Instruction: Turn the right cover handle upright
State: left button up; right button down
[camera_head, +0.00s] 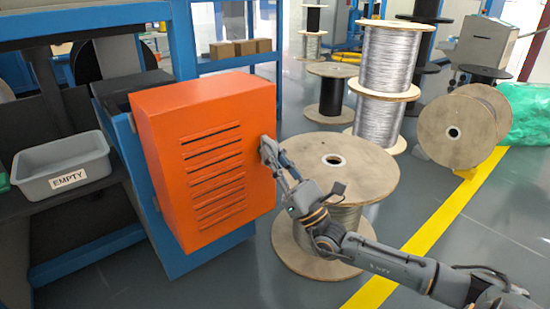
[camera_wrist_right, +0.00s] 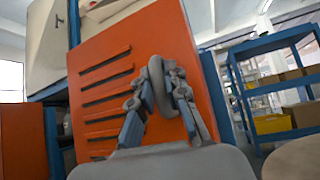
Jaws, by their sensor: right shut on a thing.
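The orange cover (camera_head: 200,150) with a column of dark slots is mounted on a blue machine frame. Its right handle is a grey rounded piece (camera_wrist_right: 156,82) on the cover's face, seen between my fingers in the right wrist view. It looks roughly upright there, but its exact angle is hard to tell. My right gripper (camera_head: 272,156) is at the right edge of the cover and hides the handle in the head view. In the wrist view my right gripper (camera_wrist_right: 158,98) is shut on the handle. My left gripper is not in view.
A large wooden cable spool (camera_head: 340,165) stands just right of the cover, close under my right forearm. More spools (camera_head: 388,60) stand behind. A grey bin labelled EMPTY (camera_head: 62,165) sits on a shelf at left. A yellow floor line (camera_head: 440,225) runs at right.

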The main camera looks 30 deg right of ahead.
jog(key=c, duration=1.4)
grip_release()
jog(key=shift+a, duration=0.1)
jog(key=shift+o, duration=0.2)
jog(key=v, duration=1.2)
